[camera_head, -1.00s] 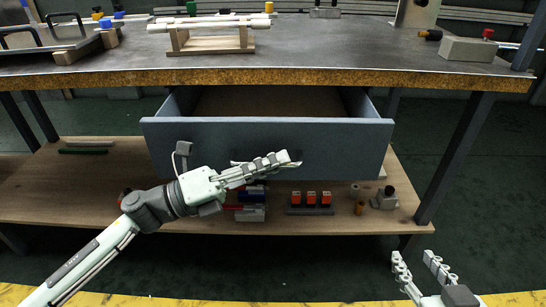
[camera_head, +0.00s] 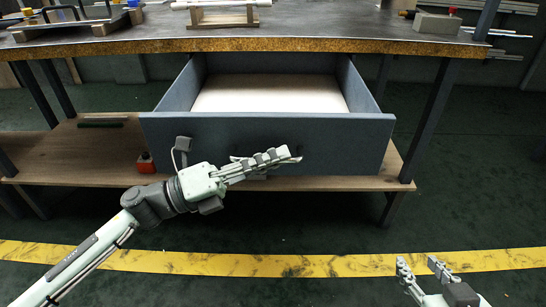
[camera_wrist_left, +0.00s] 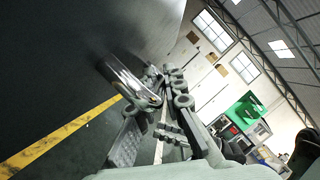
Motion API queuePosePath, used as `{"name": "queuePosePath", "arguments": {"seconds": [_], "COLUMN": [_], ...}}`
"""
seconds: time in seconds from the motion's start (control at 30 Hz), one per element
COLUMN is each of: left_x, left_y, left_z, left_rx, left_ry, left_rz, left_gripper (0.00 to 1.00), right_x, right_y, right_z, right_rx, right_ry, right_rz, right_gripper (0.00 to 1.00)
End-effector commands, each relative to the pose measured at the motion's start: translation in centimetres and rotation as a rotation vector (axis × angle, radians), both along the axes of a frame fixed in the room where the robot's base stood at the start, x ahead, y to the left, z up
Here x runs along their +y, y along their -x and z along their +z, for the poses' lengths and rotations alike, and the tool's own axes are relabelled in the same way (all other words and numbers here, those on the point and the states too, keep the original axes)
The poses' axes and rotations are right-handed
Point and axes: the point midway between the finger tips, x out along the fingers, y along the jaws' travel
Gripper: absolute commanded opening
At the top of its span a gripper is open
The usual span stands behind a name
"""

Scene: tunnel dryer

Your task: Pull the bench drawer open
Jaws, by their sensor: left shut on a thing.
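The bench drawer (camera_head: 355,140) is blue-grey and stands well out from under the bench top, its pale inside floor showing and looking empty. My left gripper (camera_head: 285,157) is at the middle of the drawer front, shut on the drawer handle. The handle is mostly hidden behind the fingers in the head view; in the left wrist view it shows as a metal bar (camera_wrist_left: 130,80) between the fingers. My right gripper (camera_head: 425,264) is open and empty at the lower right, apart from the drawer.
The bench top (camera_head: 320,28) carries a wooden rack (camera_head: 225,18) and a grey block (camera_head: 436,23). The floor in front, with a yellow stripe (camera_head: 330,265), is clear.

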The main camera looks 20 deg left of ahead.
Motion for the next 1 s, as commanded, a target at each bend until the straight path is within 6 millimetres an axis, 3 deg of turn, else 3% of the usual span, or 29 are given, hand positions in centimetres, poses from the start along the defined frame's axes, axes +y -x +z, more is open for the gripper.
{"name": "queuePosePath", "arguments": {"seconds": [0.47,0.5,0.57,0.87,1.0], "left_x": [0.1,0.1,0.1,0.1,1.1], "left_y": [-0.1,-0.1,-0.1,0.0,0.7], "left_z": [0.0,0.0,0.0,0.0,-0.4], "left_rx": [0.000,-0.001,0.000,0.000,0.003], "left_ry": [0.000,0.000,0.000,0.000,0.000], "left_rz": [0.002,0.002,0.002,0.001,0.003], "left_gripper": [0.00,0.12,0.19,0.19,0.19], "right_x": [0.0,0.0,0.0,0.1,0.0], "right_y": [0.0,0.0,0.0,-0.1,0.0], "right_z": [0.1,0.1,0.1,0.2,0.2], "right_rx": [-0.002,-0.002,-0.002,-0.006,-0.005], "right_ry": [0.000,0.000,0.000,-0.003,-0.002], "right_rz": [-0.001,-0.001,-0.001,0.001,0.000], "right_gripper": [0.40,0.40,0.40,0.40,0.40]}}
